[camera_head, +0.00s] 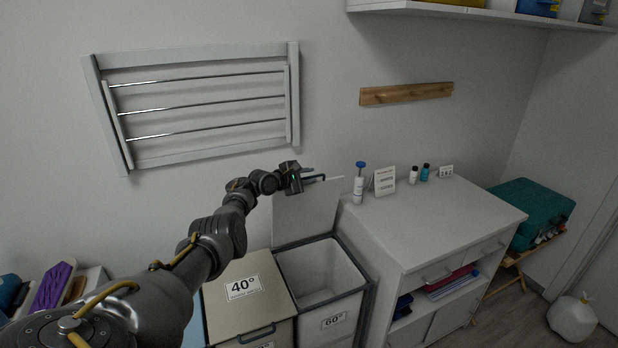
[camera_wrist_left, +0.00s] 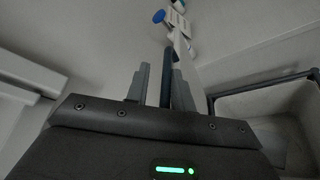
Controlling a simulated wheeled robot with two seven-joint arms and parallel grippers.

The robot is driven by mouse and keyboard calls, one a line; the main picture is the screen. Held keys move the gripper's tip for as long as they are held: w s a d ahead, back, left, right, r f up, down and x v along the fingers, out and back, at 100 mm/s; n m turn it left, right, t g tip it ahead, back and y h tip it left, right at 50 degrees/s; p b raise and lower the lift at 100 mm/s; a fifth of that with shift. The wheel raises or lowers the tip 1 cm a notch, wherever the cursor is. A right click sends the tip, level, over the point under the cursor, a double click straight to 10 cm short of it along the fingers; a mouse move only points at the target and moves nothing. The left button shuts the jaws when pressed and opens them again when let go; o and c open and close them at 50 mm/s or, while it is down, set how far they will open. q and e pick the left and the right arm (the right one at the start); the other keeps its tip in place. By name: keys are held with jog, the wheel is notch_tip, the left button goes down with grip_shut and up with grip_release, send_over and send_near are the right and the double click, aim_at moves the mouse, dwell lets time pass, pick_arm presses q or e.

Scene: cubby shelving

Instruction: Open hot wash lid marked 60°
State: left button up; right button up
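The hot wash lid (camera_head: 303,215) stands raised and upright at the back of the 60° bin (camera_head: 330,318), against the wall. The bin is uncovered, and its pale inside shows. The lid's dark handle (camera_head: 319,178) is at its top edge. My left gripper (camera_head: 301,179) is at this edge. In the left wrist view the two grey fingers (camera_wrist_left: 161,82) stand either side of a dark bar (camera_wrist_left: 166,78), which looks like the handle, with a small gap at the left finger. The wrist view also shows part of the open bin (camera_wrist_left: 270,110). My right gripper is out of view.
The 40° bin (camera_head: 243,290) beside it has its lid down. A white cabinet (camera_head: 430,225) with a pump bottle (camera_head: 359,188) and a small sign (camera_head: 385,181) stands to the right. A drying rack (camera_head: 200,105) hangs on the wall above my arm.

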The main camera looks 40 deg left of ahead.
pick_arm(q)
jog(key=shift+o, duration=0.5)
jog(key=shift+s+a, duration=0.1)
jog(key=shift+s+a+r+p, duration=0.2)
jog(key=shift+s+p, duration=0.3)
jog(key=p+v, duration=0.1)
jog(key=v, duration=0.8)
jog(key=shift+s, duration=0.35)
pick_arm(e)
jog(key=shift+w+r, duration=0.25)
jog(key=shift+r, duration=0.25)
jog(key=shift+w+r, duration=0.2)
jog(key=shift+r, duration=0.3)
